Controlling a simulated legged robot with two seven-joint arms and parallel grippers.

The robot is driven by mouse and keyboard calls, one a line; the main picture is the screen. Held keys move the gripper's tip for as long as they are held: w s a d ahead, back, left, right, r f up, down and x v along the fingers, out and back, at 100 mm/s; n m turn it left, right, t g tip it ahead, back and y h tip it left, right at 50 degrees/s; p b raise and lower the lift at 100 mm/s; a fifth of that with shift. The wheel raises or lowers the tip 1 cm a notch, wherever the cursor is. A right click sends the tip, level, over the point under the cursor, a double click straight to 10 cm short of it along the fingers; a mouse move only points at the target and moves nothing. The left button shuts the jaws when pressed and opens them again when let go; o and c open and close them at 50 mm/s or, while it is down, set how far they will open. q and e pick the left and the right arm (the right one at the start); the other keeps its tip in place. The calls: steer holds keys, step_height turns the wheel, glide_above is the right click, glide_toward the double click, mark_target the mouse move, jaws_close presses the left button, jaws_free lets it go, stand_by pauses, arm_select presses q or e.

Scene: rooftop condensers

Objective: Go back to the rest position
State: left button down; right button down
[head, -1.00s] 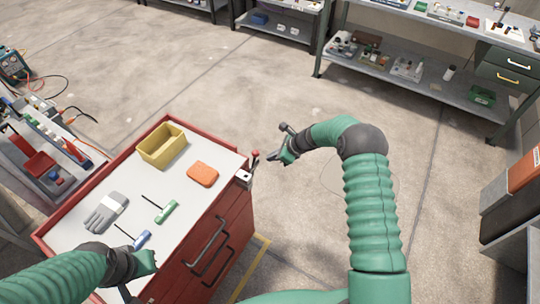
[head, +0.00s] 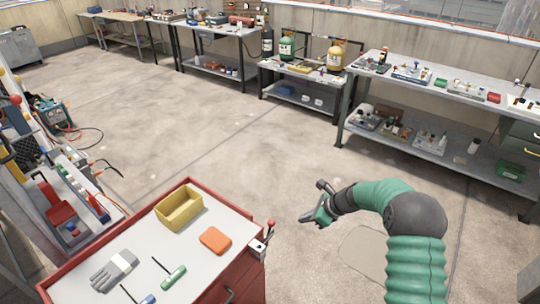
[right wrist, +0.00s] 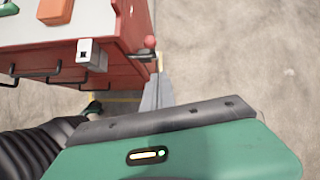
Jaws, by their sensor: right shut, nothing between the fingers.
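My right gripper (head: 312,219) is shut and empty in the head view. It hangs over open floor, to the right of the red tool cart (head: 258,285) and apart from it. My right arm bends in from the lower right. In the right wrist view the cart (right wrist: 120,40) stands at the upper left, with a small white box (right wrist: 90,55) and a red-knobbed lever (right wrist: 149,44) at its edge. My left gripper is out of the head view.
On the cart top are a yellow bin (head: 180,210), an orange case (head: 215,240), a grey glove (head: 114,269), a green-handled tool (head: 173,275) and a blue-handled tool (head: 147,299). Workbenches (head: 440,95) line the back. A cluttered rack (head: 60,195) stands left. The middle floor is clear.

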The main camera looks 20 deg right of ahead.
steer(key=s+a+r+n+g+h, duration=0.1)
steer(key=s+a+r+n, duration=0.1)
steer(key=s+n, duration=0.6)
steer(key=s+a+r+n+g+h, duration=0.1)
steer(key=s+a+n, duration=0.3)
steer(key=s+n, duration=0.5)
steer(key=s+a+r+n+g+h, duration=0.1)
steer(key=s+a+r+n+h, duration=0.2)
steer(key=s+n, duration=0.6)
steer(key=s, duration=0.2)
steer(key=shift+s+a+r, duration=0.2)
steer(key=shift+s+a, duration=0.1)
steer(key=shift+a, duration=0.05)
steer(key=shift+d, duration=0.25)
